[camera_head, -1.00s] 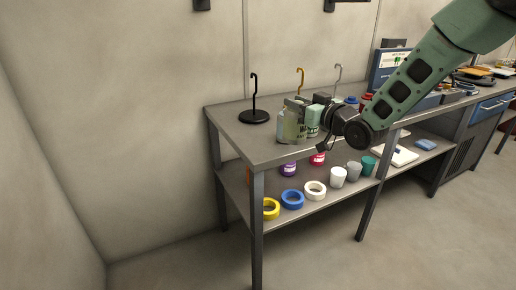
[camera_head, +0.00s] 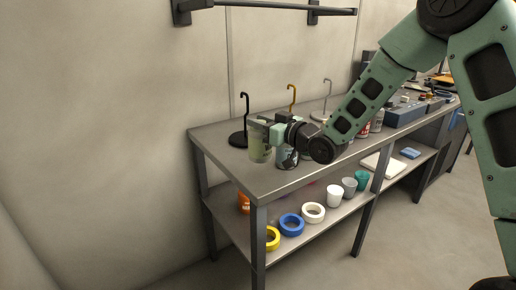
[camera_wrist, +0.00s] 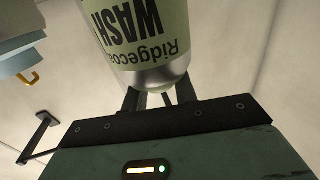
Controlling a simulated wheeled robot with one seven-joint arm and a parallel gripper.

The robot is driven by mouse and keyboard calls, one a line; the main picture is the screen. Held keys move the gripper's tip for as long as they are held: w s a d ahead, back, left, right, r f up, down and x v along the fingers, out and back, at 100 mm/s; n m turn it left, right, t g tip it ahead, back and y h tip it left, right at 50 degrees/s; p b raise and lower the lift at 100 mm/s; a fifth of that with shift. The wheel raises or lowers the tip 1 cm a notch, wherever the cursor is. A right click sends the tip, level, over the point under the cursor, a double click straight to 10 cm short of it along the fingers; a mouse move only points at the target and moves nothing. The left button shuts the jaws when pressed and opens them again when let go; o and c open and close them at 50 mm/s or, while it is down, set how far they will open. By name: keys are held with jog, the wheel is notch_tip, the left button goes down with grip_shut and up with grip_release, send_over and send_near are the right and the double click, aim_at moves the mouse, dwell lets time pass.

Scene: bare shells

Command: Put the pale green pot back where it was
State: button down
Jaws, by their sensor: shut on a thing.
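The pale green pot (camera_head: 259,151), with dark lettering and a silvery band at one end, is in my gripper (camera_head: 270,131). It shows in front of the bench top's left part, near the black hook stand. In the wrist view the pot (camera_wrist: 138,30) is close up, with "WASH" and "Ridgeco" upside down, between the fingers of my gripper (camera_wrist: 160,97). The gripper is shut on it. The pot seems held up off the bench, but the exact gap cannot be told.
The grey bench (camera_head: 222,135) carries a black hook stand (camera_head: 238,139), a gold hook (camera_head: 291,98) and a silver hook (camera_head: 326,95). Behind my gripper are partly hidden containers. The lower shelf (camera_head: 235,215) holds a blue tape roll (camera_head: 291,225), a white cup (camera_head: 334,195) and other items. A rail (camera_head: 270,4) is above.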

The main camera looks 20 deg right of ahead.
aim_at(261, 141)
jog(key=shift+f, duration=2.75)
jog(key=shift+f, duration=0.15)
jog(key=c, duration=1.1)
grip_release()
